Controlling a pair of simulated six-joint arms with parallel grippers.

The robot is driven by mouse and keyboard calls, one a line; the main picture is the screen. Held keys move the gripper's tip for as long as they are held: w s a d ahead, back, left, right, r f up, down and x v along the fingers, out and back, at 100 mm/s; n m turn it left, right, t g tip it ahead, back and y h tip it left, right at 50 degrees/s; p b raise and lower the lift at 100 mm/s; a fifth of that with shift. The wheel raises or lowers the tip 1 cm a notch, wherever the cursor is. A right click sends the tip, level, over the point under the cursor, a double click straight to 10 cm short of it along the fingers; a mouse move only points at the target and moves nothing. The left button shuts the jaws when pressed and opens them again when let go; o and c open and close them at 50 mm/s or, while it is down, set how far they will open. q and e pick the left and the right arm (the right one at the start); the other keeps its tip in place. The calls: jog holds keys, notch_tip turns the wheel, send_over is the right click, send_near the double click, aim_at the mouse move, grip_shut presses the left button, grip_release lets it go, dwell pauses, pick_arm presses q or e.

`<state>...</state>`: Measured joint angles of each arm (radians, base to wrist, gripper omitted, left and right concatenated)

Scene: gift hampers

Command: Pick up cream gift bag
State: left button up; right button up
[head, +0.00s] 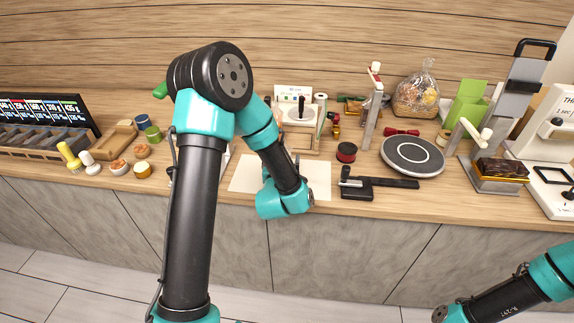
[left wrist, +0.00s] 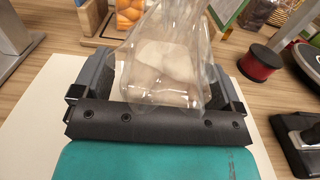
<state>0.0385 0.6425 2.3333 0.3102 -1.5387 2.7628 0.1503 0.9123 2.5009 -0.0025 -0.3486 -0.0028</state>
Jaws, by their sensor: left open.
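In the left wrist view, a clear, crinkled bag with cream-coloured contents (left wrist: 165,65) stands in front of my left gripper (left wrist: 157,85). It is the only thing there that fits the cream gift bag. The two fingers are apart, one on each side of the bag, and its lower part lies between them. I cannot tell whether either finger touches it. In the head view, my left arm bends down over the white sheet (head: 318,178); its forearm hides the fingers and most or all of the bag.
A red-and-black spool (head: 346,152) and a black tool (head: 375,185) lie right of the sheet. A round dark turntable (head: 412,155) is farther right. A clear bag of treats (head: 416,96) stands behind it. A wooden stand (head: 302,135) is behind the sheet.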

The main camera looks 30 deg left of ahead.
pick_arm(q)
jog(key=shift+c, duration=0.4)
jog(key=c, duration=1.1)
